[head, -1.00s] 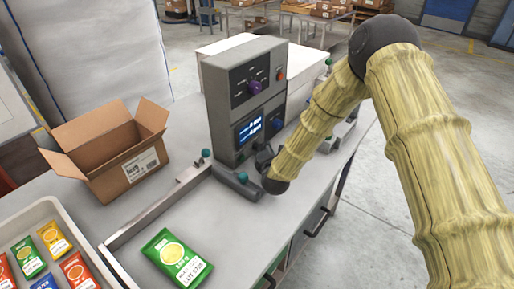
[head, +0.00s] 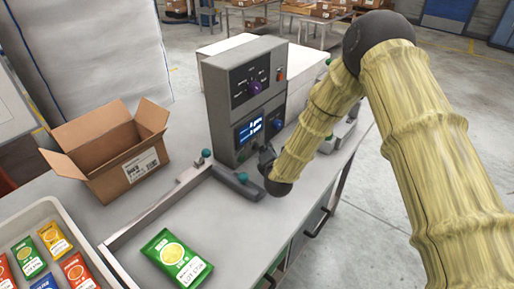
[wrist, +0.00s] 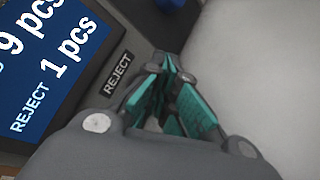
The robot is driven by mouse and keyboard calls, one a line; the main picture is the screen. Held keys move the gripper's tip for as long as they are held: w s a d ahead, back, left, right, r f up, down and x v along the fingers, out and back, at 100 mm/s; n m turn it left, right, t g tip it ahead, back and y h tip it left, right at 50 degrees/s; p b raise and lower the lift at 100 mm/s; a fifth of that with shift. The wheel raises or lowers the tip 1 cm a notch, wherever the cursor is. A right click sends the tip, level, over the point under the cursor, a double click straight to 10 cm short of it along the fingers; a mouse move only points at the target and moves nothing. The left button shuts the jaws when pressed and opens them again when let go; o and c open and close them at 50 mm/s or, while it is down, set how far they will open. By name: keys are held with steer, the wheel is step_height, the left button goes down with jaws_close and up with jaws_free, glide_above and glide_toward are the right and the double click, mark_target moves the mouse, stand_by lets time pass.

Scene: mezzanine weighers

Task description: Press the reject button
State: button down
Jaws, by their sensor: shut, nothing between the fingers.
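The grey weigher unit (head: 222,115) stands on the bench with a lit screen (head: 250,130) on its lower front. The wrist view shows the screen (wrist: 52,62) close up, with "9 pcs" and "REJECT 1 pcs". A dark REJECT label (wrist: 118,73) sits on the panel just below the screen. The reject button itself is not visible; my fingers cover the area beside the label. My gripper (wrist: 172,68) is shut and empty, its teal fingertips together close to the panel. Contact cannot be told. In the head view my gripper (head: 266,158) is at the unit's lower front, partly hidden by my wrist.
A purple knob (head: 255,88), a red button (head: 281,74) and a blue button (head: 277,124) are on the unit. An open carton (head: 110,150), a green packet (head: 174,257) and a tray of packets (head: 75,217) are to the left. A rail (head: 150,212) crosses the bench.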

steer(key=shift+s+d, duration=0.1)
steer(key=shift+d, duration=0.05)
steer(key=shift+s+d, duration=0.7)
steer(key=shift+d, duration=0.35)
steer(key=shift+s+d, duration=0.7)
steer(key=shift+d, duration=0.35)
